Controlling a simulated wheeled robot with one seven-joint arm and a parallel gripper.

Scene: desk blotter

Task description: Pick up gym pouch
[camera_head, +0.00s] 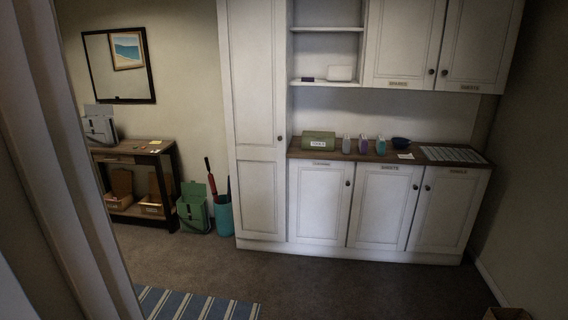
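No item in the head view is clearly marked as the gym pouch. A green bag-like item (194,212) with a raised flap stands on the floor between the side table and the tall white cupboard. A green box or pouch (318,140) with a white label lies at the left end of the wooden counter; its label is too small to read. I cannot tell whether either one is the gym pouch. My gripper is not in view.
A teal bin (224,217) holding umbrella-like items stands beside the green bag. A striped rug (195,305) lies in front; the carpet (330,285) is clear.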

